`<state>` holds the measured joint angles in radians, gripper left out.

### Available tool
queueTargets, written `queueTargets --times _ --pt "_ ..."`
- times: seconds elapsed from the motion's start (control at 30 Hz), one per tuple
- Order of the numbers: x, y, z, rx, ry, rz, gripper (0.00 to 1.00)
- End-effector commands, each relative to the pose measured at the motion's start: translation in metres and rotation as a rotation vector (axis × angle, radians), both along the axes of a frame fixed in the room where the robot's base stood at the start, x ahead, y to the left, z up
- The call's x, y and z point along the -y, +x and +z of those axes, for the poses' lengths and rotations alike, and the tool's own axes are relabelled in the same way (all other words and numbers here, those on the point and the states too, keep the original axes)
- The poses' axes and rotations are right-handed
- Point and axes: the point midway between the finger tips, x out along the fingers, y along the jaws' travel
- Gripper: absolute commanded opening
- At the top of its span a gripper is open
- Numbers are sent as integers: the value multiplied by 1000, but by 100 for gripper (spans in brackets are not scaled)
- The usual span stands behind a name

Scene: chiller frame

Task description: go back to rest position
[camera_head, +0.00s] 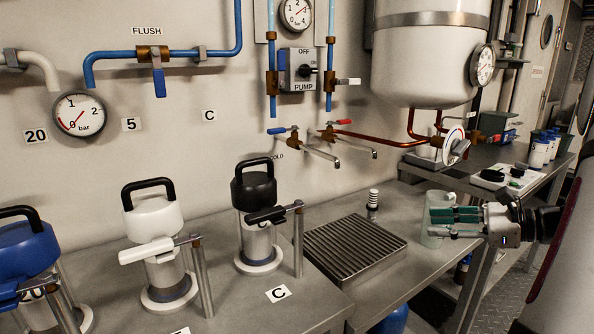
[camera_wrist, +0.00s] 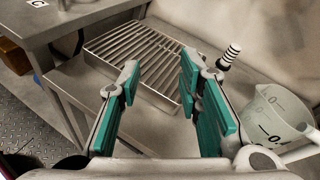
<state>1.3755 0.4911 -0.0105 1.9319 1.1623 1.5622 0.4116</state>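My gripper (camera_head: 436,223) is at the right of the head view, above the counter, its teal-padded fingers pointing left. In the wrist view my gripper (camera_wrist: 161,80) has its fingers spread with a clear gap and nothing between them. A translucent measuring jug (camera_head: 437,199) stands on the counter, partly hidden by the fingers in the head view. In the wrist view the jug (camera_wrist: 277,112) is to the right, beside the right finger and outside the gap.
A slotted drain grate (camera_head: 355,247) lies left of my gripper, with a black-and-white striped piece (camera_head: 373,200) behind it. Copper-piped taps (camera_head: 335,137) and a white tank (camera_head: 430,60) are above. Black (camera_head: 257,215), white (camera_head: 157,235) and blue (camera_head: 28,260) handled units stand left.

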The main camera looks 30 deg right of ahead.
Motion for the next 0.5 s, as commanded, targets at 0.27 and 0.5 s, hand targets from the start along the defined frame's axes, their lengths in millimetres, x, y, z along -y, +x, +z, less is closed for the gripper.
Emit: queueTargets --times 0.27,0.5 --pt "-186 28 38 -88 -341 557 32" --pt "-304 -20 45 -91 -668 1010 32"
